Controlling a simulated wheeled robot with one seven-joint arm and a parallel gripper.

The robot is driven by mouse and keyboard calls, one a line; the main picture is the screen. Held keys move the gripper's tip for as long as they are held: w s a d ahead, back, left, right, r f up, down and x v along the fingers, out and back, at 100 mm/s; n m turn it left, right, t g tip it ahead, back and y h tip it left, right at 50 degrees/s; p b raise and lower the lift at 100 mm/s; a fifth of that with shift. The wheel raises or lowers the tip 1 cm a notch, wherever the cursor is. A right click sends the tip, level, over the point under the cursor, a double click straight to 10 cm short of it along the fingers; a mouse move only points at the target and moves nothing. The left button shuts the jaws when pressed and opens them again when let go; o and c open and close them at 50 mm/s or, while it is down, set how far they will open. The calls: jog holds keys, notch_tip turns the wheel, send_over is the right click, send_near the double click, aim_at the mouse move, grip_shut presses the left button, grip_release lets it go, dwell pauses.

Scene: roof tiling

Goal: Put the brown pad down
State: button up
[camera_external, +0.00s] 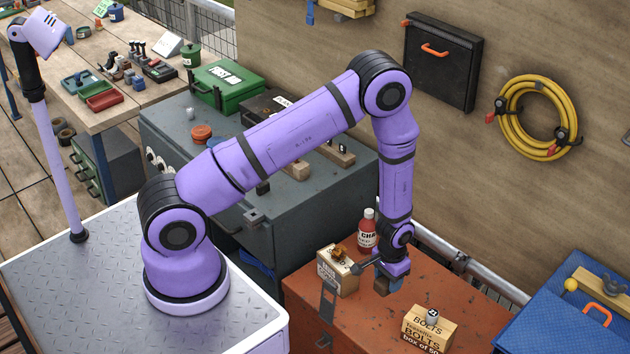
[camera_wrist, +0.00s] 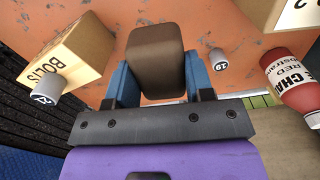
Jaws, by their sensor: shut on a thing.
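My gripper (camera_external: 388,286) is low over the orange chest top (camera_external: 310,300), between two cardboard boxes. In the wrist view, my gripper (camera_wrist: 155,75) is shut on the brown pad (camera_wrist: 155,48), its blue fingers on either side of it. The pad is a dark brown block with rounded edges, and it stands out beyond the fingertips. In the external view the pad is not clear, as the gripper and wrist cover it. I cannot tell whether the pad touches the chest top (camera_wrist: 215,25).
A bolts box (camera_external: 428,332) with a grey cylinder (camera_external: 432,316) on it stands to the right. Another cardboard box (camera_external: 337,272) and a red chalk bottle (camera_external: 367,230) stand to the left.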

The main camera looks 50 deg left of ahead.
jog(key=n, duration=0.1)
send_near(420, 280)
notch_tip(420, 280, down, 6)
jog(key=shift+r, duration=0.1)
dwell(0.4)
jog(key=o, duration=0.9)
